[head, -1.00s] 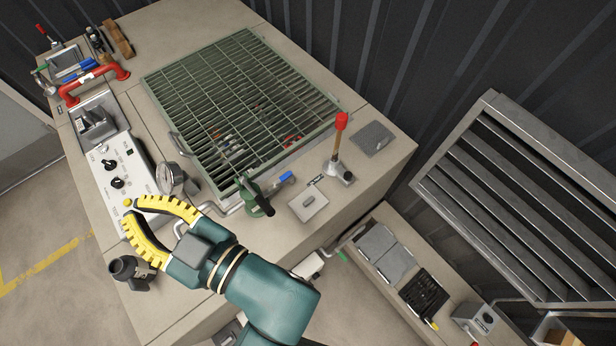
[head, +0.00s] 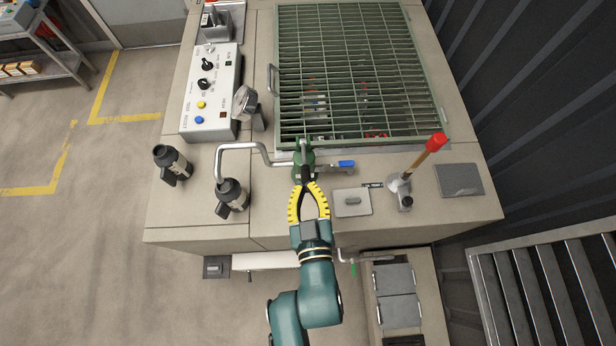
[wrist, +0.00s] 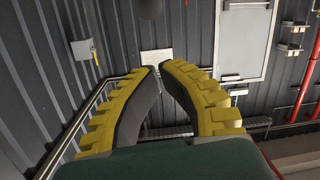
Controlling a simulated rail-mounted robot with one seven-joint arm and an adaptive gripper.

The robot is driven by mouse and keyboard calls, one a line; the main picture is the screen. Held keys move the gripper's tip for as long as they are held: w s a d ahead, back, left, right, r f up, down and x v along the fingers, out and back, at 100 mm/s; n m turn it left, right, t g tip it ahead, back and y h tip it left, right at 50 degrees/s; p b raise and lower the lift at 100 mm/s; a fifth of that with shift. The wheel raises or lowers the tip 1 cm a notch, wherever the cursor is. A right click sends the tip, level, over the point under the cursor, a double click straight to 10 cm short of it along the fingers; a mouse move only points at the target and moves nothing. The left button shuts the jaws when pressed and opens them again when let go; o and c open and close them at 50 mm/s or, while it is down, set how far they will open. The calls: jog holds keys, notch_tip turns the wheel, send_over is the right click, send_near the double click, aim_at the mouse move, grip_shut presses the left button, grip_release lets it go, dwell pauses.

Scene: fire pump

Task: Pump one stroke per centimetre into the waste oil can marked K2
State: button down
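A small green hand pump (head: 303,155) stands at the front edge of the grate, with a black handle (head: 306,174) toward me. A bent metal pipe (head: 240,146) runs left from it and turns down close to a dark can-like vessel (head: 232,195). A second such vessel (head: 172,162) stands farther left. I read no K2 mark on either. My gripper (head: 306,185) has its yellow fingertips over the black handle in the head view; I cannot tell whether they touch it. In the wrist view the fingertips (wrist: 158,68) nearly meet, with nothing visible between them.
A blue-handled valve (head: 340,165) lies beside the pump. A gauge (head: 246,104) and control panel (head: 212,92) stand left of the grate (head: 355,75).

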send_over(306, 175)
jog(key=shift+w+a+f, duration=0.4)
jog(key=shift+w+f, duration=0.05)
jog(key=shift+f, duration=0.1)
jog(key=shift+w+f+p, duration=0.3)
jog(key=shift+w+f, duration=0.1)
jog(key=shift+w, duration=0.05)
jog(key=shift+s+d+f, duration=0.15)
jog(key=shift+s+f, duration=0.3)
jog(key=shift+f, duration=0.15)
jog(key=shift+s+d+f, duration=0.15)
jog(key=shift+s+f, duration=0.3)
jog(key=shift+f, duration=0.15)
jog(key=shift+s+d+f, duration=0.1)
jog(key=shift+f, duration=0.2)
jog(key=shift+f, duration=0.15)
